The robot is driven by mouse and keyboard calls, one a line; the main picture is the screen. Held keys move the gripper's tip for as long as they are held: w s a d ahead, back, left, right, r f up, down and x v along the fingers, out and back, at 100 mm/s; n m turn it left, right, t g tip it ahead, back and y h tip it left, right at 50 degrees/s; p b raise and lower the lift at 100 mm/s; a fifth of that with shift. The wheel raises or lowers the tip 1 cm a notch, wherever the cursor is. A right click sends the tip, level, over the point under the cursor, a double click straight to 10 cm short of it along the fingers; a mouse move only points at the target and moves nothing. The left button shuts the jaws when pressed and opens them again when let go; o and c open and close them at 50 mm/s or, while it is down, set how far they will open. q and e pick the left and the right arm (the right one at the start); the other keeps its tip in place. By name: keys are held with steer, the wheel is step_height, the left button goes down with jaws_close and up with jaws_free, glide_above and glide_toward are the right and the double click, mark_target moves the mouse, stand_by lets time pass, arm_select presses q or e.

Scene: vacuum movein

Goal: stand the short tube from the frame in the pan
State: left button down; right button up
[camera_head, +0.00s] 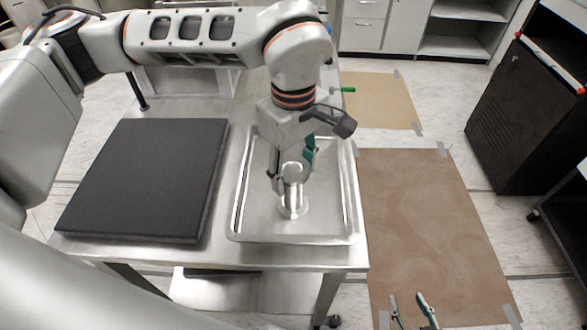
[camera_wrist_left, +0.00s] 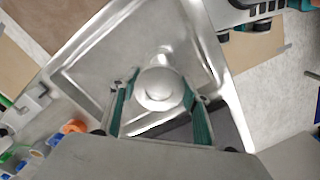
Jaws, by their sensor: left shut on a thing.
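The short tube (camera_head: 293,201) is shiny metal with a wide round flange at its lower end. It is upright over the floor of the metal pan (camera_head: 240,222), inside the rim; I cannot tell for sure whether the flange touches the floor. My left gripper (camera_head: 291,180) points down and is shut on the tube's upper part, one finger on each side. In the left wrist view the tube (camera_wrist_left: 160,88) sits between the green finger pads. My right gripper (camera_head: 411,311) is at the bottom edge, fingers apart and empty. I cannot make out the frame clearly.
A dark flat slab (camera_head: 145,178) lies on the steel table (camera_head: 225,257) left of the pan. A brown mat (camera_head: 430,225) lies on the floor to the right. A black cabinet (camera_head: 525,115) stands at the far right. Small coloured items (camera_wrist_left: 38,153) show at the left in the wrist view.

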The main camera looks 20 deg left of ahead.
arm_select(q)
steer(key=c, duration=1.1)
jaws_free()
steer(key=shift+f, duration=0.1)
steer(key=shift+o, duration=0.2)
step_height(320, 180, up, 12)
